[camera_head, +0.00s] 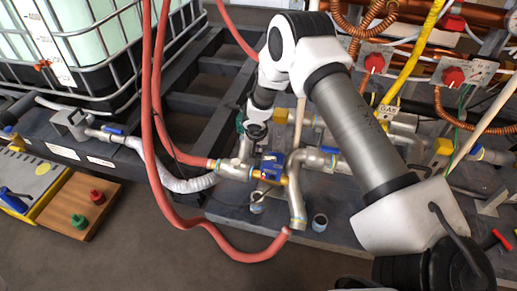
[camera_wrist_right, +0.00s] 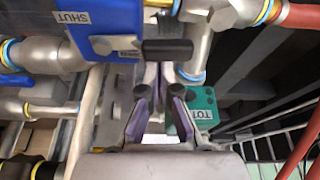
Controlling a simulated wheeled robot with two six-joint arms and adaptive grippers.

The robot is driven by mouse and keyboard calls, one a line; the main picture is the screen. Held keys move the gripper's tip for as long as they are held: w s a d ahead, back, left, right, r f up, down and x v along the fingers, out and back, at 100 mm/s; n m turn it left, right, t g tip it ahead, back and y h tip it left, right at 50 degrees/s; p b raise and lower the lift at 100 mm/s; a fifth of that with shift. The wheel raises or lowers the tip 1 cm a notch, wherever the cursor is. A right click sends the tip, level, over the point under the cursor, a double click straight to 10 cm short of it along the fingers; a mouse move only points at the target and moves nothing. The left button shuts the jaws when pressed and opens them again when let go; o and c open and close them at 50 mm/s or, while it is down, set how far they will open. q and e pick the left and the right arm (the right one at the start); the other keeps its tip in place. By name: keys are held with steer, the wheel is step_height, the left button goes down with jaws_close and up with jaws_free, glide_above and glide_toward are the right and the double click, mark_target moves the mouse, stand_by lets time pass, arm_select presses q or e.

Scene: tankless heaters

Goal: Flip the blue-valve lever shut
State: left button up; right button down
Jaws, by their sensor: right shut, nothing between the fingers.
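The blue valve (camera_head: 270,165) sits on the silver and brass pipework in the middle of the head view. In the right wrist view its blue plate (camera_wrist_right: 100,28) fills the upper left, with a "SHUT" label. A black lever grip (camera_wrist_right: 167,50) sticks out from the plate to the right. My right gripper (camera_head: 248,142) is above and just left of the valve in the head view. In the right wrist view its fingers (camera_wrist_right: 160,78) are together and empty, with the tips close to the black grip; contact cannot be told. My left gripper is out of view.
A green labelled block (camera_wrist_right: 196,108) is beside the fingers at right. Red hoses (camera_head: 155,120) loop left of the valve. A caged tank (camera_head: 100,45) stands at upper left. Red-knobbed valves (camera_head: 374,63) and a yellow gas pipe (camera_head: 412,55) are behind my right arm.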

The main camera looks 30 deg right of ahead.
mark_target(273, 169)
steer(key=n+b, duration=0.1)
steer(key=b, duration=0.1)
steer(key=s+a+n+b, duration=0.1)
steer(key=n+b, duration=0.1)
steer(key=b, duration=0.1)
steer(key=shift+s+a+f+t+y, duration=0.1)
steer(key=shift+a+f+t+y, duration=0.05)
steer(key=shift+f+t+y, duration=0.2)
steer(key=shift+s+a+n+y+b, duration=0.15)
steer(key=shift+n+y+b, duration=0.15)
steer(key=shift+n, duration=0.4)
steer(key=s+n+y+p, duration=0.1)
steer(key=s+n+p, duration=0.1)
steer(key=p, duration=0.4)
steer(key=s+n+y+p, duration=0.1)
steer(key=s+n+p, duration=0.1)
steer(key=n+p, duration=0.2)
steer(key=s+n+y+p, duration=0.1)
steer(key=s+n+p, duration=0.1)
steer(key=p, duration=0.5)
steer(key=shift+a+r+n+p, duration=0.25)
steer(key=shift+a+n+p, duration=0.15)
steer(key=shift+n, duration=0.3)
steer(key=shift+s, duration=0.1)
